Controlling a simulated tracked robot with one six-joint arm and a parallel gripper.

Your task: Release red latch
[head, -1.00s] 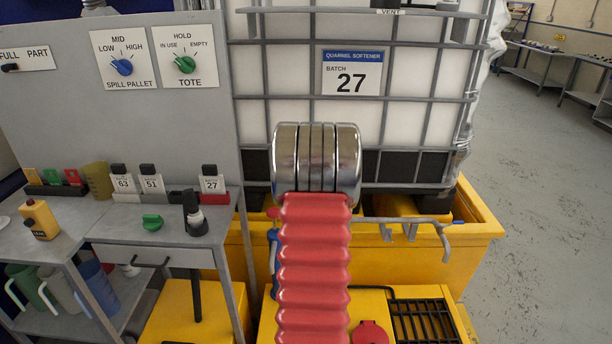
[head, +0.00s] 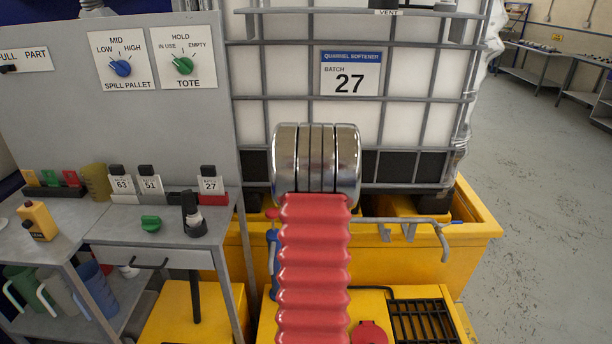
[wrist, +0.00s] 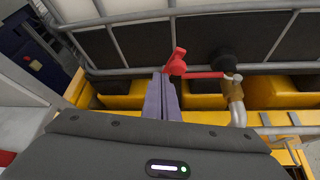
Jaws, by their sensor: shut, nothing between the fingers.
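The red latch (wrist: 178,62) shows in the wrist view as an upright red tab with a red lever (wrist: 205,75) running right to a brass fitting (wrist: 234,92). My gripper (wrist: 163,77) is shut and empty, its purple-grey fingers just left of the red tab. I cannot tell whether they touch it. In the head view a small red piece (head: 272,213) shows at the left edge of my red arm cover, below the tote. My gripper is hidden behind my arm there.
The caged white tote (head: 300,70) labelled batch 27 stands over the yellow spill pallet (head: 475,235). A grey pipe (head: 400,221) runs along the pallet's front. A grey bench (head: 110,232) with tags and a bottle stands left. Open floor (head: 545,170) lies right.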

